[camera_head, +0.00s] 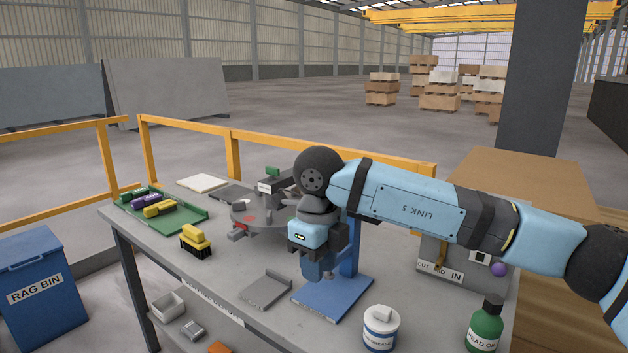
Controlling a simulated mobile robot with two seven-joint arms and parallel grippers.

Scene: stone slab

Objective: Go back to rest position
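My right arm reaches in from the right edge and crosses over the table (240,293). Its gripper (318,268) points down just above the base of a blue stand (333,299), in front of the stand's upright column. The fingers are small and blend with the blue parts around them, so I cannot tell whether they are open or shut, or whether they hold anything. My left arm and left gripper are not in view.
A green tray (192,222) holds coloured blocks at the left. A yellow-and-black brush-like item (196,241) stands nearby. A white tub (380,328) and green bottle (485,325) stand at the front right. A yellow railing (233,155) runs behind.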

